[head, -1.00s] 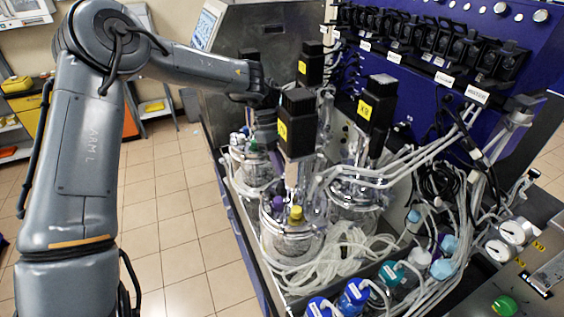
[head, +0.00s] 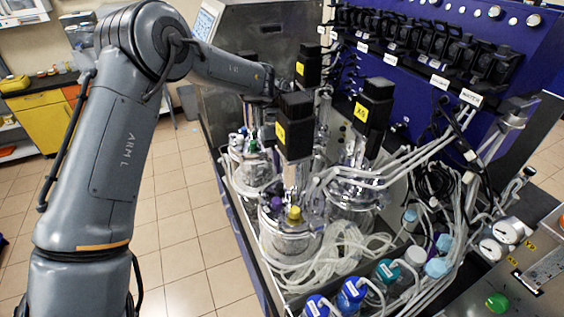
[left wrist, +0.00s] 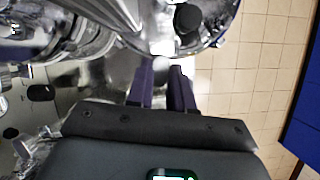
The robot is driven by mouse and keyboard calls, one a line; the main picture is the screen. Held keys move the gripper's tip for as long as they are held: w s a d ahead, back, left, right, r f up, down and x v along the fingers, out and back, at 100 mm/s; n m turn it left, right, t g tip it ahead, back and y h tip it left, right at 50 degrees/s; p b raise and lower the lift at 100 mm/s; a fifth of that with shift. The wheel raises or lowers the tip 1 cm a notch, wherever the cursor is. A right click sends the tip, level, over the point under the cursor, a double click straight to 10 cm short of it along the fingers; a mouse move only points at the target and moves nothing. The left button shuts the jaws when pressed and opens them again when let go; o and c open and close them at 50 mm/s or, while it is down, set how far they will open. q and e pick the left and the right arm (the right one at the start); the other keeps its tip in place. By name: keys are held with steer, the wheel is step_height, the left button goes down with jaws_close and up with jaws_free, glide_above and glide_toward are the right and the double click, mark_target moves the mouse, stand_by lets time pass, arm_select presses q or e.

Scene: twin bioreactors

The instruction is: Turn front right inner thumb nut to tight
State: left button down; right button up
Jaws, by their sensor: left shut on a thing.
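My left gripper (left wrist: 161,80) shows in the left wrist view with its two dark fingers close together at a shiny metal vessel head plate (left wrist: 205,38). It is shut on a small grey part between the fingertips, which looks like a thumb nut (left wrist: 164,68). The fingers hide most of it, and I cannot tell how far it is turned. In the head view the left gripper (head: 267,118) reaches down among the rear glass vessels (head: 250,172), partly behind a black motor with a yellow label. My right gripper is not in view.
Tall black motors (head: 294,125) and (head: 374,108) rise from the vessels close to my left arm. White tubing (head: 335,255) lies coiled in front. Bottles with blue caps (head: 352,290) stand at the front edge. A blue pump panel (head: 440,40) is behind. The tiled floor at left is clear.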

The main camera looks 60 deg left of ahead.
arm_select(q)
steer(key=c, duration=1)
jaws_free()
steer(key=shift+r, duration=0.1)
steer(key=shift+a+r, duration=0.1)
steer(key=shift+r, duration=0.1)
steer(key=p+v, duration=0.1)
steer(key=v, duration=0.9)
steer(key=shift+r, duration=0.15)
